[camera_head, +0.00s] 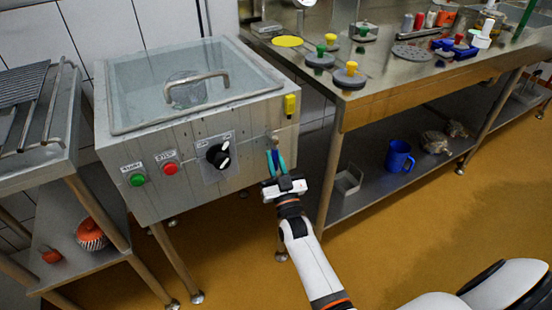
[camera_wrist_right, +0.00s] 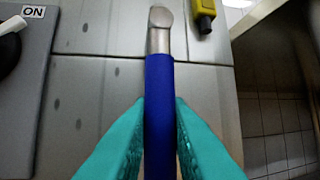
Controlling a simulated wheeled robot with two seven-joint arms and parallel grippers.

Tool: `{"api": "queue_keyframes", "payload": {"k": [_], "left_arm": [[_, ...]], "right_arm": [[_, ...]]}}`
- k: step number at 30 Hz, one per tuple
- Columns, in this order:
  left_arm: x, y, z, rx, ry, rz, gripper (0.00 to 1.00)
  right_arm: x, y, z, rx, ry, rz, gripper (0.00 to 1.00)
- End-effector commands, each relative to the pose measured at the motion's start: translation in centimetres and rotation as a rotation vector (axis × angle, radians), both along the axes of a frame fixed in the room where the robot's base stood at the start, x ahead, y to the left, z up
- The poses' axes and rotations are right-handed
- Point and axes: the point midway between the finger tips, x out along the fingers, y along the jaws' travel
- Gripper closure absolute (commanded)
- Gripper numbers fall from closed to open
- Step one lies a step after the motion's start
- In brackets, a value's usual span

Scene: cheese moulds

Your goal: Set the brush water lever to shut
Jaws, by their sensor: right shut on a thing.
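The brush water lever (camera_wrist_right: 160,85) has a blue sleeve and a metal end at its top in the right wrist view. It is on the front of the steel washing unit (camera_head: 120,205), near its right edge, below a yellow fitting (camera_head: 290,105). In the right wrist view the lever runs straight down the picture from its metal end. My right gripper (camera_head: 275,160) has its teal fingers shut on the blue sleeve, one on each side, also in the right wrist view (camera_wrist_right: 160,130). The fingers hide part of the lever in the head view. My left gripper is not in view.
The unit's front carries a green button (camera_head: 137,180), a red button (camera_head: 170,168) and a black knob (camera_head: 218,155). A steel table (camera_head: 385,95) with moulds stands close on the right, with a blue mug (camera_head: 398,157) on its lower shelf. A rack (camera_head: 30,160) stands left.

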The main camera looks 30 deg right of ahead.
Motion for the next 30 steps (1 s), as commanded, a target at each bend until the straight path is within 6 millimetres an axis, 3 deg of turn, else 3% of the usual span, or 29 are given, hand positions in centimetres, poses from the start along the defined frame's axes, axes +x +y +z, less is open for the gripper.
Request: {"api": "queue_keyframes", "payload": {"k": [9,10,13,23,30], "left_arm": [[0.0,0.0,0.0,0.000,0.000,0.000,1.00],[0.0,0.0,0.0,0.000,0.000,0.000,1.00],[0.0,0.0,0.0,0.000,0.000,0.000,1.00],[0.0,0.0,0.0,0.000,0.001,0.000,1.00],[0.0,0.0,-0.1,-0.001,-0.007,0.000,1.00]], "right_arm": [[0.0,0.1,-0.3,0.008,0.006,0.003,1.00],[0.0,0.1,-0.3,0.008,0.006,0.004,0.79],[0.0,0.1,-0.2,0.007,0.005,0.003,0.63],[-0.2,0.1,-0.2,0.004,0.002,0.002,0.62],[-3.4,0.6,-1.7,0.005,0.005,0.002,0.62]]}}
